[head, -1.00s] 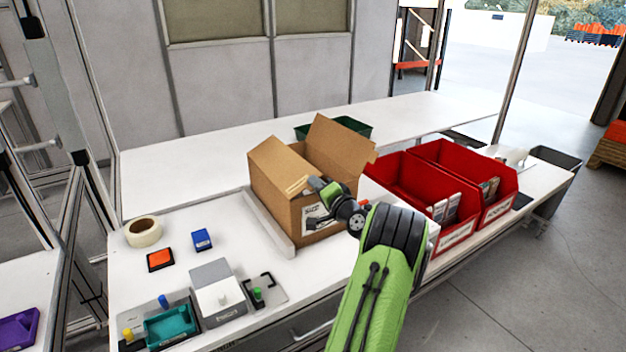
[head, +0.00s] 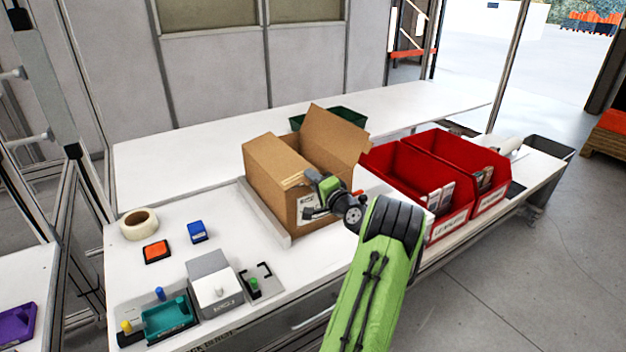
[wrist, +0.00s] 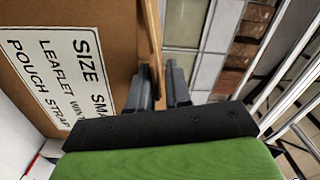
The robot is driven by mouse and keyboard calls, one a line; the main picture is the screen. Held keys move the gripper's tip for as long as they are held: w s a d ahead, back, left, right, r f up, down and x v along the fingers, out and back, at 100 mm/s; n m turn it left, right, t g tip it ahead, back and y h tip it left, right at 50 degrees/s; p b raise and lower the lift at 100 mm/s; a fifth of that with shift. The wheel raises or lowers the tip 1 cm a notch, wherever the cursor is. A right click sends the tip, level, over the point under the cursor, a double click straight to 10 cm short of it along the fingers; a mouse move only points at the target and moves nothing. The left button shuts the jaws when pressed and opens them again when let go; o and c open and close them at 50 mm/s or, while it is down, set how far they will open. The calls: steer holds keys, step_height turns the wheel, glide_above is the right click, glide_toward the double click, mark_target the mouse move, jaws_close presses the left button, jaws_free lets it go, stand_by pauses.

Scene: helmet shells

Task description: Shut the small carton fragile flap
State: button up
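The small carton (head: 272,202) is an open brown cardboard box with a white label on its front wall. Its far right flap (head: 335,130) stands up tall, and a left flap (head: 270,158) is raised too. A narrow pale flap edge (head: 294,181) shows beside my gripper (head: 312,180), which is at the carton's front upper edge. In the wrist view, a thin cardboard panel (wrist: 152,40), seen edge-on, runs between the two dark fingers of my gripper (wrist: 160,88). I cannot tell whether they press on it. The printed label (wrist: 62,75) is left of them; no "fragile" word is readable.
Two red bins (head: 412,186) stand close on the carton's right. A green bin (head: 352,116) is behind it. A tape roll (head: 139,224), blue block, orange pad (head: 157,251) and grey box (head: 214,283) lie at left.

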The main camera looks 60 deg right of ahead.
steer(key=shift+o, duration=0.7)
